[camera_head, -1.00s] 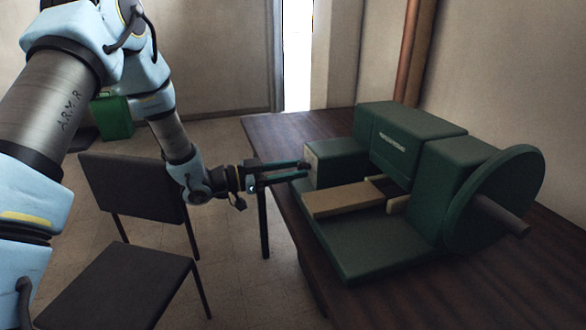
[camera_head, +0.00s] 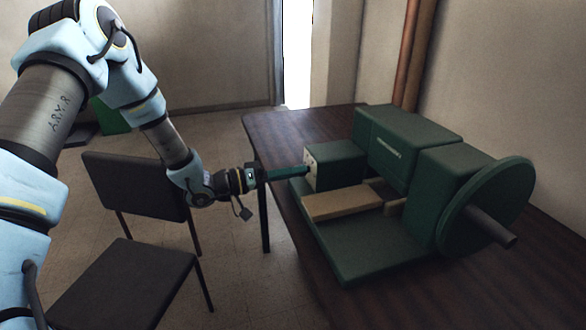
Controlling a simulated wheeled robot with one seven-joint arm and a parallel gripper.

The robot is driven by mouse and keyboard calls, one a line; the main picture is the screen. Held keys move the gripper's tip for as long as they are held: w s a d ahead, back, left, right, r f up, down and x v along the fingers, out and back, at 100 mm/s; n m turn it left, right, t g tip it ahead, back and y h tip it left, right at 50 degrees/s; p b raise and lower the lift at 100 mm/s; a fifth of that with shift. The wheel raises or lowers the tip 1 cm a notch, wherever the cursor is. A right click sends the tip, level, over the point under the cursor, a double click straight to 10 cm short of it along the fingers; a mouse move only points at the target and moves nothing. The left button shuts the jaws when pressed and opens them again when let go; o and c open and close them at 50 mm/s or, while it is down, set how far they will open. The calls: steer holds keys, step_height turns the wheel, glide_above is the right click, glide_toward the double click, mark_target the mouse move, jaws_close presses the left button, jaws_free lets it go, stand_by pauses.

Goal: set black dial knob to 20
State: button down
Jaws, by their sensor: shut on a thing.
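A dark green machine (camera_head: 380,252) with boxy covers stands on the wooden table. My gripper (camera_head: 306,170) reaches in from the left, and its fingertips are at the pale left end face (camera_head: 309,161) of the machine's small front-left box (camera_head: 340,166). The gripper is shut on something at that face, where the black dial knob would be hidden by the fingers. I cannot make out the knob itself, its scale or its setting. Small dark marks show on the pale face.
The dark wooden table (camera_head: 281,126) has bare room behind and in front of the machine. A large green wheel (camera_head: 500,190) with a shaft is at the machine's right end.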

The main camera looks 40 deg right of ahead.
steer(key=n+p, duration=0.1)
steer(key=n, duration=0.2)
steer(key=shift+n, duration=0.3)
steer(key=shift+n+p, duration=0.7)
steer(key=shift+n, duration=1.1)
steer(key=c, duration=0.5)
jaws_free()
steer(key=shift+a, duration=0.1)
steer(key=b+v, duration=0.3)
steer(key=v, duration=0.7)
steer(key=shift+w+a, duration=0.15)
steer(key=shift+a, duration=0.2)
